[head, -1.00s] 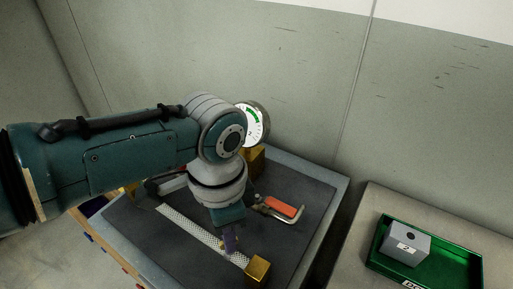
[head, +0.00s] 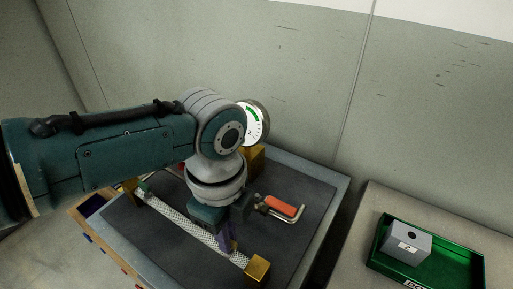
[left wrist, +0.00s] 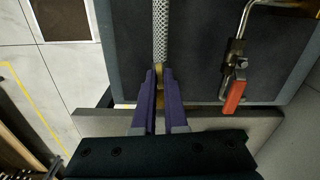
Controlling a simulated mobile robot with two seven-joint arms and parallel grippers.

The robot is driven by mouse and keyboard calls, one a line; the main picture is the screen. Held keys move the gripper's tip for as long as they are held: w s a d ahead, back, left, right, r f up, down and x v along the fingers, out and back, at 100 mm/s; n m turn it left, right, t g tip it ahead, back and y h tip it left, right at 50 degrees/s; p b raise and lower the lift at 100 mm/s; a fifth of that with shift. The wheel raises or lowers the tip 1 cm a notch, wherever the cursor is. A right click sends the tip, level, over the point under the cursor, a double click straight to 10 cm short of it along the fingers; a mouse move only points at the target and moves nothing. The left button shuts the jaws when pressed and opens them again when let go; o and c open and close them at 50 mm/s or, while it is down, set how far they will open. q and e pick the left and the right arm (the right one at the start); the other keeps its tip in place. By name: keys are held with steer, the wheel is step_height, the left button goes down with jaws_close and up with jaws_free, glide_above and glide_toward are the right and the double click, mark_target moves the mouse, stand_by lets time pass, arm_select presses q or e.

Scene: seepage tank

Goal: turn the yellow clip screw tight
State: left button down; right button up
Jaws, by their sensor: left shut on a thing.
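My left gripper (head: 229,247) reaches down over the braided white hose (head: 180,221), close to its near end at a brass block (head: 257,269). In the left wrist view its purple fingers (left wrist: 160,74) are closed on a small yellow piece at the hose, which I take to be the yellow clip screw (left wrist: 159,68). The fingers hide most of it, so I cannot tell how tight it is. The hose (left wrist: 160,30) runs straight away from the fingertips. My right gripper is not in view.
A valve with an orange handle (head: 279,205) lies right of the gripper; it also shows in the wrist view (left wrist: 234,97). A round gauge (head: 252,122) stands behind on a brass block. A green tray (head: 466,271) with a grey box (head: 406,243) is at right.

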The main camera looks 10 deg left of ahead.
arm_select(q)
steer(key=shift+m, duration=0.5)
steer(key=c, duration=1)
jaws_free()
steer(key=shift+o, duration=0.2)
steer(key=shift+r, duration=0.35)
step_height(320, 180, up, 9)
steer(key=p, duration=0.2)
steer(key=shift+r, duration=0.1)
